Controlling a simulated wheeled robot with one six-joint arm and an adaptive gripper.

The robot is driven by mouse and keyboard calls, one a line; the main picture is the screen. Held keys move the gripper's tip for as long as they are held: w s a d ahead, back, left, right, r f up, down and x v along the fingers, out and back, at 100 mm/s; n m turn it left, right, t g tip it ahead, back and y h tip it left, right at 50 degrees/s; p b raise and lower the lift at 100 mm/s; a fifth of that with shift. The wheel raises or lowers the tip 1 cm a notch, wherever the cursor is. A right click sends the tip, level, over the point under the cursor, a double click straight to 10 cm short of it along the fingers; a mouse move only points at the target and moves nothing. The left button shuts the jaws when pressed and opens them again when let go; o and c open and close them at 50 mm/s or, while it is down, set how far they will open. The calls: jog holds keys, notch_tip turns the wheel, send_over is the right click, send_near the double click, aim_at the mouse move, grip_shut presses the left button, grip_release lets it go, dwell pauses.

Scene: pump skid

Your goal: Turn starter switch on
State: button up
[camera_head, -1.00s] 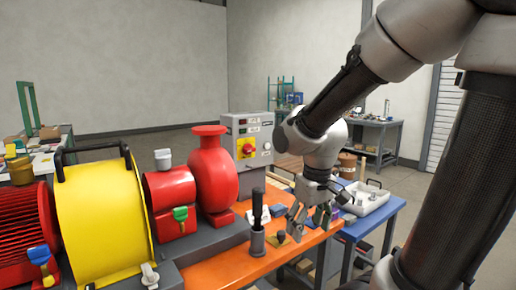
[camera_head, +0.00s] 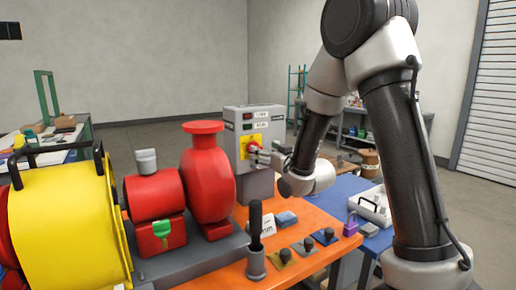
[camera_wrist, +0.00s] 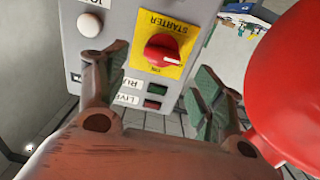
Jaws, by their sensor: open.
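The starter switch (camera_wrist: 163,52) is a red rotary knob on a yellow plate marked STARTER, on the front of a grey control box (camera_head: 231,124). In the wrist view its white pointer mark faces right, and an ON label shows near the plate's edge. My gripper (camera_wrist: 160,78) is open, its two fingers on either side of the knob in the wrist view, with no clear contact. In the head view my gripper (camera_head: 262,151) is in front of the yellow plate and partly hides the knob.
The red pump (camera_head: 208,180) stands left of the box and looms close at the right of the wrist view. A black-handled lever (camera_head: 255,235), several knobbed plates and a purple padlock (camera_head: 350,226) are on the orange bench. A blue table (camera_head: 345,186) holds a white tray (camera_head: 374,207).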

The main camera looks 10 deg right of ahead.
jog(key=x, duration=0.6)
jog(key=shift+w, duration=0.25)
jog(key=shift+a, duration=0.1)
jog(key=shift+c, duration=0.4)
jog(key=c, duration=0.9)
